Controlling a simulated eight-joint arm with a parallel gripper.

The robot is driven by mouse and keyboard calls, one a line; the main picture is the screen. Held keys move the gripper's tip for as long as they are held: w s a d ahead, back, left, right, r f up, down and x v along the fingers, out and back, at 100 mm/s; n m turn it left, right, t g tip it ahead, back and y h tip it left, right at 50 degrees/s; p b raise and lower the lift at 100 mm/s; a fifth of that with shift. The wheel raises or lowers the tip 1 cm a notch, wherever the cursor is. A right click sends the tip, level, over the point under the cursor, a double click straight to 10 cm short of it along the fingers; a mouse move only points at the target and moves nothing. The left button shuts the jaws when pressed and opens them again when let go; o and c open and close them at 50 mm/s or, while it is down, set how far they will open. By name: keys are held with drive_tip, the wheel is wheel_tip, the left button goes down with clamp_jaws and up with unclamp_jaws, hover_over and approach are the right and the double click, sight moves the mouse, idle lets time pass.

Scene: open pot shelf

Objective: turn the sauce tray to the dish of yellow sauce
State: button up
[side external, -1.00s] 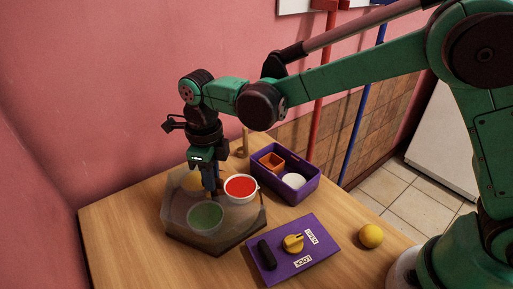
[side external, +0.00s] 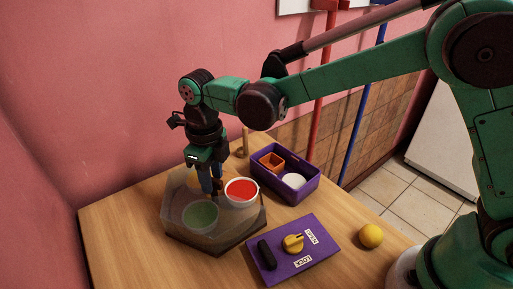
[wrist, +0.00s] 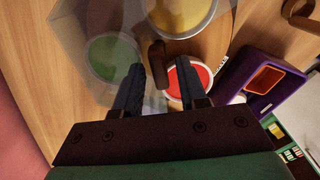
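The sauce tray has a smoky see-through hexagonal cover (side external: 181,233). The red sauce dish (side external: 241,190) sits uncovered at its right side. The green sauce dish (side external: 200,215) shows under the cover at the front. The yellow sauce dish (wrist: 180,14) is at the top of the wrist view; my gripper hides it in the side view. My gripper (side external: 212,192) points down over the tray's middle. In the wrist view its two fingers (wrist: 160,66) are apart, with an upright brown handle (wrist: 157,68) showing between them. I cannot tell whether either finger touches it.
A purple box (side external: 300,193) holding an orange square cup (side external: 271,162) and a white round item (side external: 293,181) stands behind right. A purple panel (side external: 284,270) with a yellow knob (side external: 293,243) and black grip lies in front. A yellow ball (side external: 371,236) lies right. The table's front left is clear.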

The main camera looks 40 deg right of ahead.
drive_tip(key=shift+o, duration=0.3)
drive_tip(key=shift+r, duration=2.85)
drive_tip(key=shift+c, duration=0.2)
